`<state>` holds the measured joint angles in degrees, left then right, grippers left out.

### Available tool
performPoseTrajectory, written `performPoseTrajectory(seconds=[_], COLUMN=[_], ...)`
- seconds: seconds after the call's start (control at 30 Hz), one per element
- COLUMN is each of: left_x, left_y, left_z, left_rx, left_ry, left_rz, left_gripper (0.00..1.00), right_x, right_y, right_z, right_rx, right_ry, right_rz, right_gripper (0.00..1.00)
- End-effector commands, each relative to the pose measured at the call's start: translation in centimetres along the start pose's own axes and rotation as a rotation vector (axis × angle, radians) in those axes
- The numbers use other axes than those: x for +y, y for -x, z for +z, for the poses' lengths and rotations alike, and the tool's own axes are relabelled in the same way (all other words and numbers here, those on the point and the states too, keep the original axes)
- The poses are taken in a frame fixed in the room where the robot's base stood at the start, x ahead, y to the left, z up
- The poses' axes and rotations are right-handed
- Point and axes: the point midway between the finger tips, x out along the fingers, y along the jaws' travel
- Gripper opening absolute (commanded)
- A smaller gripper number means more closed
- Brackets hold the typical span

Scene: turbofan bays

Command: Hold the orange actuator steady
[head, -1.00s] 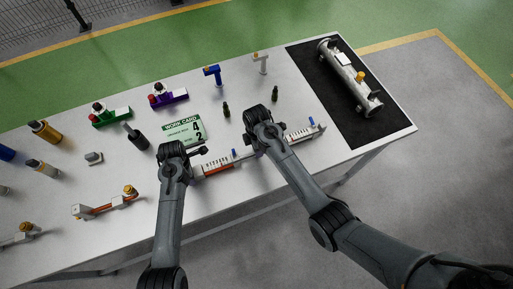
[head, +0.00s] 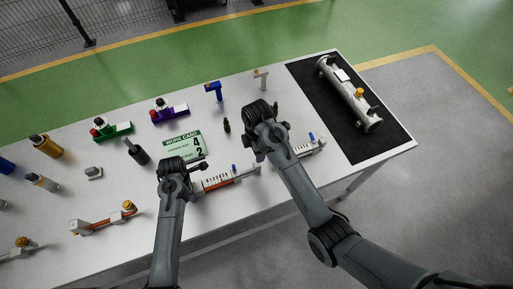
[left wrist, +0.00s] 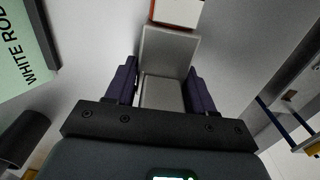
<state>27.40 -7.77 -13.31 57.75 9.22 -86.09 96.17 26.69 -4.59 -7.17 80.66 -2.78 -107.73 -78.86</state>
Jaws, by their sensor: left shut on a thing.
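The orange actuator (head: 217,184) has an orange body, a white scale label and a small blue fitting. It lies near the table's front edge. My left gripper (left wrist: 162,88) is shut on its grey end block (left wrist: 161,88), with a purple finger on each side. The white label and an orange edge show just beyond the block in the left wrist view. In the head view my left gripper (head: 182,170) covers the actuator's left end. My right gripper (head: 262,153) hangs just beyond the actuator's right end. Its fingers are hidden, and contact cannot be told.
A similar white actuator (head: 308,147) lies to the right. A black mat (head: 345,135) bears a grey cylinder assembly (head: 350,92). A green work card (head: 183,146) and a dark bottle (head: 136,151) are close behind my left gripper. The front-left table holds another orange-rod part (head: 104,219).

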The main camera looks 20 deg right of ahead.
Motion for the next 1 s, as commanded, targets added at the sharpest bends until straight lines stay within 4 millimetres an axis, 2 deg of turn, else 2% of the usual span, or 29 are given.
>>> performPoseTrajectory(seconds=[0.07,0.1,0.27,0.67,0.83,1.0], left_x=[0.0,0.0,0.0,0.0,0.1,0.1], left_y=[0.0,0.0,0.0,0.5,2.4,5.5], left_z=[-0.1,-0.1,0.0,0.0,-0.1,-0.1], left_rx=[0.001,0.001,0.0,0.001,0.001,0.001], left_ry=[0.001,0.0,0.0,0.0,0.0,0.0], left_rz=[0.0,0.0,0.0,0.001,0.003,0.004], left_gripper=[0.0,0.58,0.82,0.83,0.83,0.83], right_x=[0.0,0.0,0.0,0.0,0.0,0.0], right_y=[0.0,0.0,0.0,0.0,0.0,0.0], right_z=[0.0,0.0,0.0,0.0,0.0,0.0], right_rx=[0.0,0.0,0.0,0.0,0.0,0.0], right_ry=[0.0,0.0,0.0,0.0,0.0,0.0], right_rz=[0.0,0.0,0.0,0.0,0.0,0.0], right_gripper=[0.55,0.55,0.55,0.55,0.55,0.55])
